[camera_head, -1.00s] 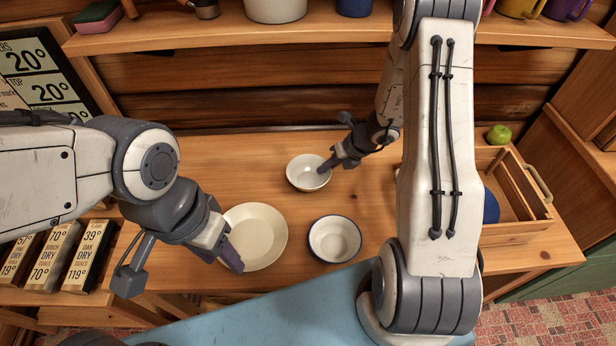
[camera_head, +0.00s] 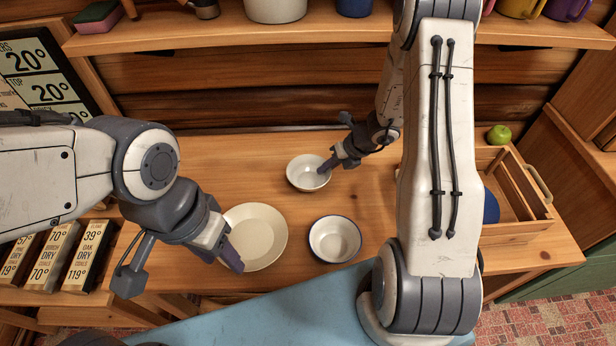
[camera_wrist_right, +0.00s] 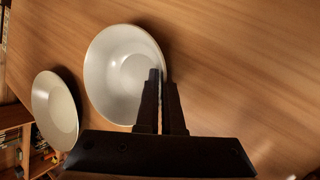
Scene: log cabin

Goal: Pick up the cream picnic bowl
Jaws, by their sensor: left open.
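The cream bowl (camera_head: 304,174) stands upright on the wooden table, behind the cream plate and the blue-rimmed bowl. It is the larger round shape in the right wrist view (camera_wrist_right: 112,72). My right gripper (camera_head: 326,167) is at its right rim. In the right wrist view the fingers (camera_wrist_right: 163,80) are close together, one inside and one outside the rim, and look shut on it. My left gripper (camera_head: 233,262) is open, over the left edge of the cream plate, holding nothing.
The cream plate (camera_head: 262,234) and the white bowl with a blue rim (camera_head: 336,239) are in front of the cream bowl. A wooden crate (camera_head: 515,232) holding something blue and a green apple (camera_head: 499,135) are on the right. A shelf (camera_head: 330,30) runs above the table's back.

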